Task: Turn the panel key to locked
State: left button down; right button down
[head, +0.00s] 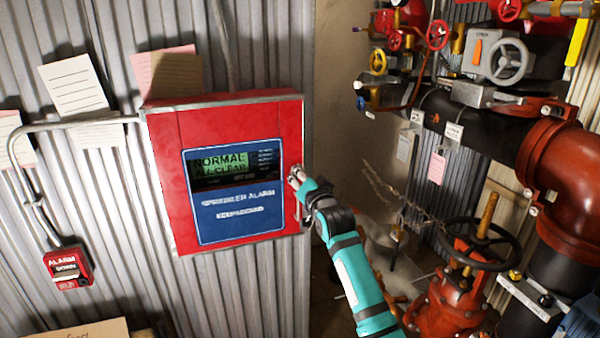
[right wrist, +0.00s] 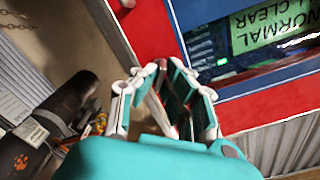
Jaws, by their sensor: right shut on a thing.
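The red alarm panel (head: 225,120) hangs on the corrugated wall. Its screen (head: 221,163) reads NORMAL and ALL CLEAR, above a blue SPRINKLER ALARM label. The panel also shows in the right wrist view (right wrist: 148,28). My right gripper (head: 296,178) is at the panel's right side edge. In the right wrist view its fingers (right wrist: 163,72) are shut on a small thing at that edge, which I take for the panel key. The fingers hide most of it, so its turn position cannot be told. My left gripper is not in view.
Black and red pipes (head: 480,125) with several valves and handwheels (head: 467,243) fill the right side. A conduit (head: 75,124) runs left of the panel to a small red alarm box (head: 68,267). Paper notes (head: 74,85) hang on the wall.

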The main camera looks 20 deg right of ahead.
jog(key=shift+n+p, duration=1.05)
jog(key=shift+n, duration=2.75)
jog(key=c, duration=1.5)
grip_release()
jog(key=shift+s, duration=0.1)
jog(key=s, duration=1.1)
jog(key=shift+s+d, duration=0.2)
jog(key=shift+s, duration=0.2)
jog(key=shift+f, duration=0.15)
